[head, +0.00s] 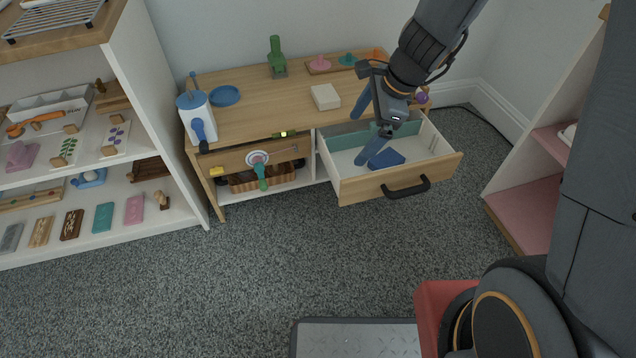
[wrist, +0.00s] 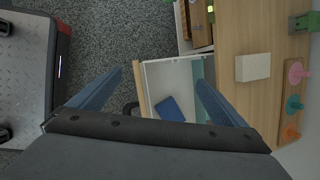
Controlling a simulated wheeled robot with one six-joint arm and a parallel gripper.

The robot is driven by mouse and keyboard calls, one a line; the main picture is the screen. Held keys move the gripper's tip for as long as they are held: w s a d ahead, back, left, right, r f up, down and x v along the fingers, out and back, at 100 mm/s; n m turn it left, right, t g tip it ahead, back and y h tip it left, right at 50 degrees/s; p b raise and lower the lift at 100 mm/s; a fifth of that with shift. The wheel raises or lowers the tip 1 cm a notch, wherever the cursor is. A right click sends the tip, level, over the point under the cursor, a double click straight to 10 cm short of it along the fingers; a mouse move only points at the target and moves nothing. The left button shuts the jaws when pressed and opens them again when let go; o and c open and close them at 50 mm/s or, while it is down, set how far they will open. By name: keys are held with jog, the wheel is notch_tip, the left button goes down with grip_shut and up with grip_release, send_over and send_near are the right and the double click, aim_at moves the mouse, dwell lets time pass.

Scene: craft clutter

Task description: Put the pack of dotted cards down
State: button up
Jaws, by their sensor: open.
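A flat dark blue block (head: 388,158), perhaps the pack of dotted cards, lies in the open drawer (head: 437,165). No dots show on it, so I cannot confirm what it is. In the wrist view the blue block (wrist: 170,108) lies tilted on the white drawer floor, between my finger lines. My gripper (head: 358,140) is above the drawer with its two blue fingers spread wide and nothing between them. It is also open in the wrist view (wrist: 160,76). I cannot tell its exact height above the block.
The drawer, with a black handle (head: 406,187), is pulled out of the wooden cabinet (head: 260,112). A cream block (head: 325,97), a blue dish (head: 225,96) and a green object (head: 277,58) stand on top. Shelves flank both sides.

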jog(key=s+a+r+n+h, duration=0.1)
jog(key=s+a+r+n, duration=0.2)
jog(key=s+n, duration=0.5)
jog(key=s+a+r+n+g+h, duration=0.1)
jog(key=s+a+r+n, duration=0.2)
jog(key=s+n, duration=0.5)
jog(key=s+a+r+n, duration=0.3)
jog(key=s+a+n, duration=0.1)
jog(key=s+n, duration=0.3)
jog(key=shift+s+r+n+g+h, duration=0.35)
jog(key=shift+s+n+g+h, duration=0.05)
jog(key=shift+s, duration=0.4)
jog(key=shift+a, duration=0.1)
jog(key=d+r+m+p, duration=0.3)
jog(key=d+r+p, duration=0.7)
jog(key=r+p, duration=0.3)
jog(key=d+r+m+h+p, duration=0.1)
jog(key=d+r+m+p, duration=0.2)
jog(key=d+r+p, duration=0.8)
notch_tip(320, 180, up, 3)
jog(key=p, duration=0.6)
jog(key=shift+s+m, duration=0.15)
jog(key=shift+m, duration=0.25)
